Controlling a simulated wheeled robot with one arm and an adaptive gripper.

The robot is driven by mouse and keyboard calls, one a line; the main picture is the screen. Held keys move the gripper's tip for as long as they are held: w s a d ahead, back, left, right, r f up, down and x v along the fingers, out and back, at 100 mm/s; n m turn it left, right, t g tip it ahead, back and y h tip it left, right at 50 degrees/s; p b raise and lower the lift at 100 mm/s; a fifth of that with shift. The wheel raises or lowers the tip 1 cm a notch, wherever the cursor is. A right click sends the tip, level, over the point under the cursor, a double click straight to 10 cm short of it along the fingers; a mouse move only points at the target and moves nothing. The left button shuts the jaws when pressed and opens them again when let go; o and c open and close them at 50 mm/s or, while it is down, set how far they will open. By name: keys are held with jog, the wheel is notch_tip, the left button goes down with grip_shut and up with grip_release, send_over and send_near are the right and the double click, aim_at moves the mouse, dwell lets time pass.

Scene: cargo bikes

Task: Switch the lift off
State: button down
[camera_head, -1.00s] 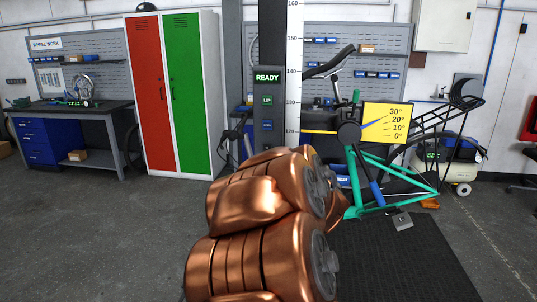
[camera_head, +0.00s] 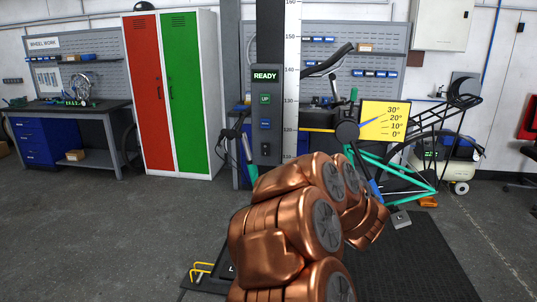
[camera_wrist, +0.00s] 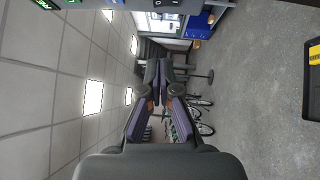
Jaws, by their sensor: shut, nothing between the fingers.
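The lift's dark column (camera_head: 270,30) stands beside a tall white height scale. Its grey control panel (camera_head: 255,110) has a lit READY display (camera_head: 265,76), a green UP button (camera_head: 265,99), a blue button (camera_head: 265,124) and a black switch (camera_head: 266,149) below them. In the wrist view the panel runs sideways along the top edge, with the black switch (camera_wrist: 168,3) partly cut off. My gripper (camera_wrist: 165,68) is shut and empty in the wrist view, with the panel to one side of it. In the head view the gripper is hidden behind my copper arm.
A teal cargo bike frame (camera_head: 385,172) is right of the column, by a yellow angle gauge (camera_head: 384,121). A black mat (camera_head: 405,260) lies on the floor. Red and green lockers (camera_head: 186,100) and a workbench (camera_head: 72,107) stand left. Open floor lies at left.

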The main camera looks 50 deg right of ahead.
jog(key=p, duration=0.3)
send_near(266, 152)
jog(key=w+a+r, duration=0.2)
jog(key=w+a, duration=0.1)
jog(key=w, duration=0.3)
jog(key=shift+w+d+r+p, duration=0.15)
jog(key=shift+w+d+p, duration=0.1)
jog(key=shift+d+p, duration=0.15)
jog(key=shift+w+d+r+p, duration=0.15)
jog(key=shift+w+d+p, duration=0.1)
jog(key=shift+d, duration=0.2)
jog(key=shift+w+d+f, duration=0.1)
jog(key=shift+w+d, duration=0.15)
jog(key=shift+d, duration=0.25)
